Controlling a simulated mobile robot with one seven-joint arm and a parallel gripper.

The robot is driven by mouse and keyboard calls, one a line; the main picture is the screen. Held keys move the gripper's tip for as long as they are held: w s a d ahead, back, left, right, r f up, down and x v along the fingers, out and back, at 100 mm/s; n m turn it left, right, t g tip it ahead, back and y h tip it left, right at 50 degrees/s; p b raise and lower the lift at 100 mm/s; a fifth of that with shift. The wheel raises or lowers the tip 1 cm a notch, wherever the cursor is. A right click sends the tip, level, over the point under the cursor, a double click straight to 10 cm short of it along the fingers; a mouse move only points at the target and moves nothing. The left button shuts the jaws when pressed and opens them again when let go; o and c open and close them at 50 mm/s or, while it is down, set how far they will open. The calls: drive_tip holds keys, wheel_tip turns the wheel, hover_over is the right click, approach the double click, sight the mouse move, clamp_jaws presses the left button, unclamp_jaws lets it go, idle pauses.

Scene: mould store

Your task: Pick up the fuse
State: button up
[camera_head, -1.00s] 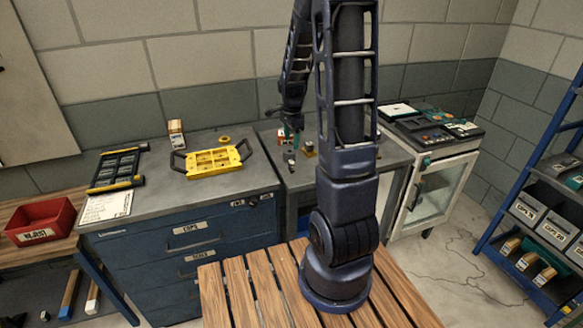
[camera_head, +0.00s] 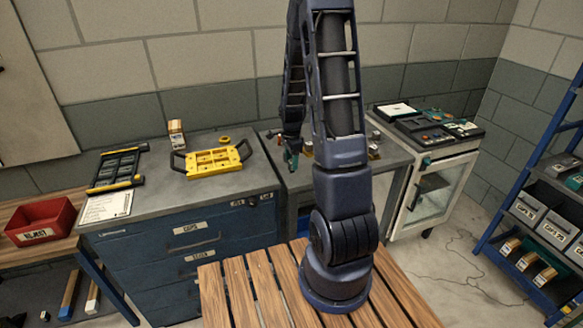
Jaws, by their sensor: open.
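My gripper (camera_head: 291,160) is at the end of my dark blue arm, pointing down over the left part of the grey bench (camera_head: 310,178) in the middle. Its teal fingers are small here. No object shows clearly held in them. I cannot pick out the fuse for certain. A few small items stand close behind and right of the gripper, among them a small grey piece (camera_head: 308,147). My arm covers much of this bench, so more may be hidden there.
A yellow tray (camera_head: 213,160) with black handles lies on the blue drawer cabinet's top, left of my gripper. A black-and-yellow rack (camera_head: 118,169) and a small box (camera_head: 176,133) are there too. A red bin (camera_head: 40,221) stands far left. A white glass-door cabinet (camera_head: 433,185) stands right.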

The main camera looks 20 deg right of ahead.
drive_tip(key=shift+f, duration=1.4)
drive_tip(key=c, duration=1.1)
drive_tip(key=shift+o, duration=0.2)
drive_tip(key=shift+r, duration=0.1)
